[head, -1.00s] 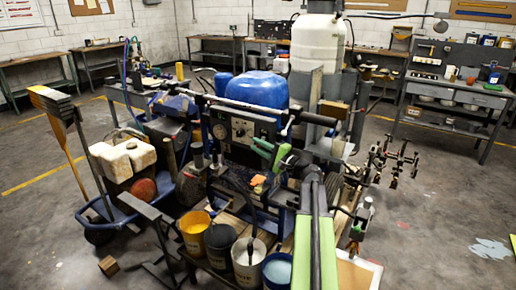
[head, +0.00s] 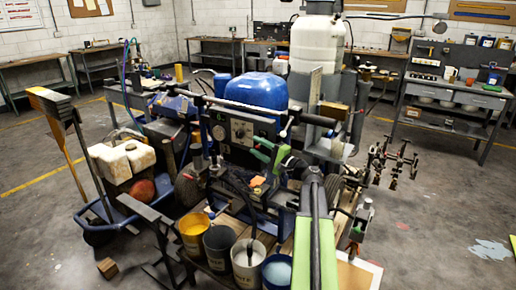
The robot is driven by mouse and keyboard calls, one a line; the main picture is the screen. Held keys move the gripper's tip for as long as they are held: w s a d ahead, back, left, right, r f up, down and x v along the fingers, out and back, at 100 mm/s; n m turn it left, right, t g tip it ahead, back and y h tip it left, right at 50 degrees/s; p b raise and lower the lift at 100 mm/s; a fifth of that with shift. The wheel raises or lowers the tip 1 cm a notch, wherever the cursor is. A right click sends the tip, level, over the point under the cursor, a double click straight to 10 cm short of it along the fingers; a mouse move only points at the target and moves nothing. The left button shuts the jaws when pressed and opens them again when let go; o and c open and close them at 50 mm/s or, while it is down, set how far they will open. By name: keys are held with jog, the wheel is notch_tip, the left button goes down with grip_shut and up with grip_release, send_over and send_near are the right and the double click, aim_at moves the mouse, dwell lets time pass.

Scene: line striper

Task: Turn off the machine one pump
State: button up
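The line striping machine stands in the middle of the head view, with a blue rounded tank cover (head: 257,89) on top. Its dark control panel (head: 241,129) faces me and carries a round gauge (head: 219,132) and small knobs. I cannot tell which control is the machine one pump switch. My green and black arm reaches up from the bottom right. My gripper (head: 260,147) is in front of the panel's right part, just below the handlebar. Its fingers are small and overlap the dark machine, so contact and opening are unclear.
A handlebar (head: 262,108) crosses above the panel. Several paint buckets, including a yellow-topped one (head: 194,226), stand in front below. A blue cart (head: 103,222) is at left. A white tank (head: 316,45) rises behind. Open floor lies at right.

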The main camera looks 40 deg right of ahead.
jog(key=b+v, duration=0.1)
jog(key=v, duration=1.1)
jog(key=shift+b, duration=0.35)
jog(key=shift+f, duration=0.1)
